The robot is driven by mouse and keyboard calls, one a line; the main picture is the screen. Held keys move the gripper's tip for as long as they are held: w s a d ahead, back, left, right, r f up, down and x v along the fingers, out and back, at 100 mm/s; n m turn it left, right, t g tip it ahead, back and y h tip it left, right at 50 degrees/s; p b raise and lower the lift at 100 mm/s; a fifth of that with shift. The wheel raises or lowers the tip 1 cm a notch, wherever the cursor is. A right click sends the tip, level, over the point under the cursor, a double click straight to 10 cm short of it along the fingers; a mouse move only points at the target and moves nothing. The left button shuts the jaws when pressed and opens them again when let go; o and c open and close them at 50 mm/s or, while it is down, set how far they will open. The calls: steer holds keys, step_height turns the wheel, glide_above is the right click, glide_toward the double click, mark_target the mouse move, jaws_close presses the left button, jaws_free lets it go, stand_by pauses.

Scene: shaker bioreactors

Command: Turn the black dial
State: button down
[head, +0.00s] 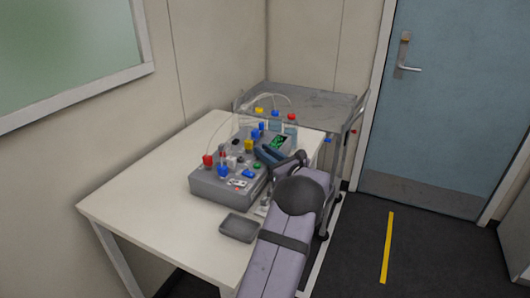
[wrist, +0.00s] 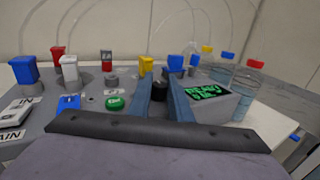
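The black dial (wrist: 159,91) stands on the sloped grey control box (wrist: 223,103) in the wrist view, seen in the gap between my two blue fingers. My gripper (wrist: 160,80) is open, with one finger on each side of the dial. I cannot tell whether either finger touches it. In the head view my gripper (head: 268,154) is over the right part of the grey box (head: 213,184), close to the green-lit screen (head: 279,143). The dial cannot be made out in the head view.
Red, yellow, blue and white knobs crowd the box, with a green button (wrist: 115,102) left of my fingers. Capped bottles (head: 291,126) and thin tubes stand behind. A small grey tray (head: 239,228) lies in front on the white table (head: 140,200).

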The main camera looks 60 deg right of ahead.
steer(key=shift+r+y, duration=0.1)
steer(key=shift+y, duration=0.2)
steer(key=shift+d+r+n+t+y, duration=0.1)
steer(key=shift+n+t+y, duration=0.8)
steer(key=shift+n+y, duration=0.8)
steer(key=shift+r+y+b, duration=0.1)
steer(key=shift+y+b, duration=0.2)
steer(key=shift+y, duration=0.5)
steer(key=shift+n+y, duration=0.6)
steer(key=shift+y, duration=0.1)
steer(key=c, duration=1.9)
jaws_free()
steer(key=shift+f, duration=0.2)
steer(key=shift+s, duration=0.1)
